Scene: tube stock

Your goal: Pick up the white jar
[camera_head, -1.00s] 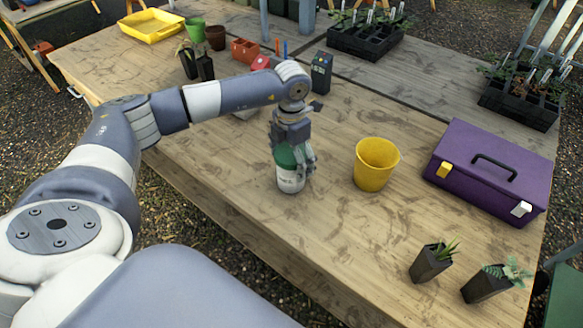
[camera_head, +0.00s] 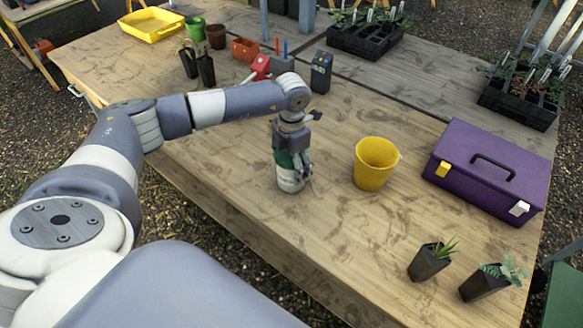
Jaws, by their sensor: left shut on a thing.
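The white jar (camera_head: 290,182) with a green upper part stands upright on the wooden table, left of the yellow bucket. My left gripper (camera_head: 293,160) comes down over it from above and is shut on its upper part. The fingers hide part of the jar's top and right side. The jar's base appears to be at the table surface; I cannot tell whether it is slightly clear of it. My right gripper does not show.
A yellow bucket (camera_head: 375,164) stands close to the right of the jar. A purple toolbox (camera_head: 489,172) is farther right. Two small potted plants (camera_head: 430,262) (camera_head: 487,282) stand near the front right. The table in front of the jar is clear.

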